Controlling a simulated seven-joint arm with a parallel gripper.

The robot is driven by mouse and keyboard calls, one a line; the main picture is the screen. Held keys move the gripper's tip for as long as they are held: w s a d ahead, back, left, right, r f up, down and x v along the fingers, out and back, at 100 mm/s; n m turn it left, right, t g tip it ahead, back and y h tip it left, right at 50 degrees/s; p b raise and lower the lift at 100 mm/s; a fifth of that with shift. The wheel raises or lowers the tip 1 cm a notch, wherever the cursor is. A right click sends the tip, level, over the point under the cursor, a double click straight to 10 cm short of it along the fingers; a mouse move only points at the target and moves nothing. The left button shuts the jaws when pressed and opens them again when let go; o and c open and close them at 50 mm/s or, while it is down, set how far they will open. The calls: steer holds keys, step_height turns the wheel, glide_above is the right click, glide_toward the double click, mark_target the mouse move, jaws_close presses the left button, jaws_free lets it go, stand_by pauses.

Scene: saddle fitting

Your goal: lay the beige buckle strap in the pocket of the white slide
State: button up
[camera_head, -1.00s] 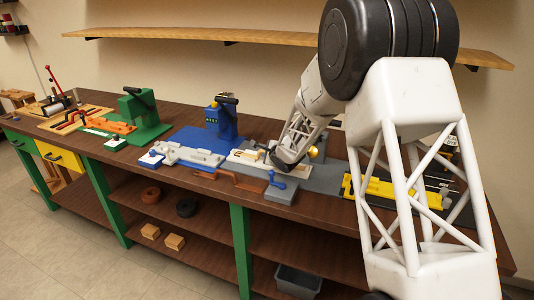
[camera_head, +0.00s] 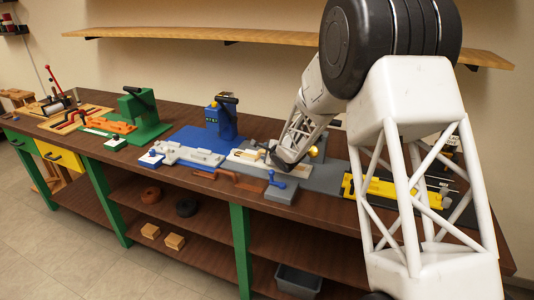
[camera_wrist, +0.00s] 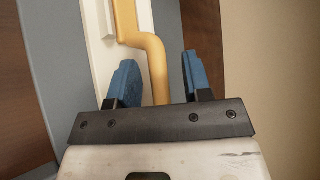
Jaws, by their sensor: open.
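The beige buckle strap (camera_wrist: 127,22) shows in the wrist view, with a wide part at the top and a bent narrow tail. Its wide part overlaps the white slide (camera_wrist: 102,50); I cannot tell how fully it sits in the pocket. My gripper (camera_wrist: 158,68) is open, with one blue finger on each side of the tail and visible gaps between. In the head view the white slide (camera_head: 240,157) lies on the bench, and my wrist hides its right part and the fingertips.
A grey block with a blue handle (camera_head: 279,183) stands in front of the slide. A blue press (camera_head: 222,120) stands behind to the left, a light grey fixture (camera_head: 190,156) left, and a yellow fixture (camera_head: 385,189) to the right.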

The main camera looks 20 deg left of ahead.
steer(key=v, duration=1.1)
steer(key=shift+s+d, duration=0.15)
steer(key=shift+d, duration=0.15)
steer(key=shift+r, duration=0.2)
stand_by(0.7)
steer(key=s+d+r+n+h, duration=0.25)
steer(key=s+d+r, duration=0.25)
steer(key=d, duration=0.6)
steer(key=s+d+r+n+h, duration=0.1)
steer(key=s+d+r+h, duration=0.3)
steer(key=d, duration=0.7)
steer(key=s+d+r+n+h, duration=0.2)
steer(key=s+d+r, duration=0.35)
steer(key=d, duration=0.55)
steer(key=s+d+n+g, duration=0.2)
steer(key=s+d, duration=0.3)
steer(key=s, duration=0.6)
steer(key=s+d+n+g+h, duration=0.1)
steer(key=s+d+n+g, duration=0.1)
steer(key=s, duration=0.9)
steer(key=s+d+n+g, duration=0.2)
steer(key=s+d, duration=0.5)
steer(key=s, duration=0.4)
steer(key=shift+s+d+r+n, duration=0.15)
steer(key=shift+d+r+n, duration=0.15)
steer(key=shift+n, duration=0.45)
